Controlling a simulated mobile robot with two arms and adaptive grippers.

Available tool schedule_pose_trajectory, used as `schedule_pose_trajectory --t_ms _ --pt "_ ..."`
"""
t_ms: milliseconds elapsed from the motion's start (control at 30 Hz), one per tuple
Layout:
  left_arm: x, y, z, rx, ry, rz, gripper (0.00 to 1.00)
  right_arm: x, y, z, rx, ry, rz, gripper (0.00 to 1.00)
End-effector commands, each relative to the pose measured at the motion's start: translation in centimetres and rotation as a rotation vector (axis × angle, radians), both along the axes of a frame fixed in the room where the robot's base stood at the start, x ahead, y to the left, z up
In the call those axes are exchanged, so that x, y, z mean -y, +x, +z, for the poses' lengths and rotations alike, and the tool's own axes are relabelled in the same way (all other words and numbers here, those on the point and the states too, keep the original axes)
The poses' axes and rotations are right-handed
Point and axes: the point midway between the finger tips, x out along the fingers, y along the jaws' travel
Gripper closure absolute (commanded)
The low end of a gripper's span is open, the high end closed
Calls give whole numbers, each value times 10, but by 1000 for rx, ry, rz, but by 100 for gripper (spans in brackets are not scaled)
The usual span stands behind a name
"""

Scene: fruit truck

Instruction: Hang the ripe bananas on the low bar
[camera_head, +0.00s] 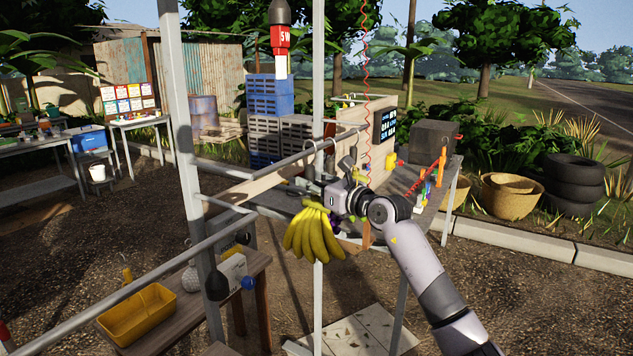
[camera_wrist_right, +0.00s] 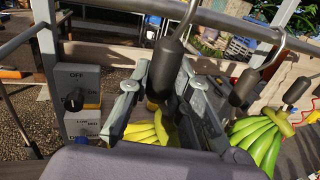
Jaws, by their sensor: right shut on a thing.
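A bunch of yellow bananas (camera_head: 313,236) hangs below my right gripper (camera_head: 335,197) in the head view. In the right wrist view, yellow fruit (camera_wrist_right: 148,131) shows between and behind the fingers (camera_wrist_right: 165,115). A metal bar (camera_head: 270,163) runs just above and left of the gripper in the head view. A bar (camera_wrist_right: 235,24) with hanging hooks (camera_wrist_right: 166,68) crosses the top of the wrist view. The contact between bunch and hook cannot be told. My left gripper is out of view.
Green bananas (camera_wrist_right: 262,142) hang at the right of the wrist view. A grey switch box (camera_wrist_right: 80,85) stands left of the fingers. In the head view, an upright post (camera_head: 180,130) and a lower front rail (camera_head: 130,288) stand left, above a yellow tray (camera_head: 140,315) on a wooden bench.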

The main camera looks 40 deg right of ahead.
Motion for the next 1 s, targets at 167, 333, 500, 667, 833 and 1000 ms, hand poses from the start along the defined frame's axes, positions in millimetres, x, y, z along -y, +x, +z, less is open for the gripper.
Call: schedule_pose_trajectory --t_ms 167,333,500,667,833,1000 --pt "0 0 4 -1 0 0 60 -4 10 6 11 1 -1 100" --pt "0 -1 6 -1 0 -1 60 -8 19 7 12 1 -1 100" --pt "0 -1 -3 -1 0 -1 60 -8 20 -7 10 -1 -2 100" --pt "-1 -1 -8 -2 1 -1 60 -8 21 -14 11 -1 -2 100" --pt "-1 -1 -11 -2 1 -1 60 -9 22 -19 11 -1 -2 100" --pt "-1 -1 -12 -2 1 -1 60 -9 22 -21 11 -1 -1 100"
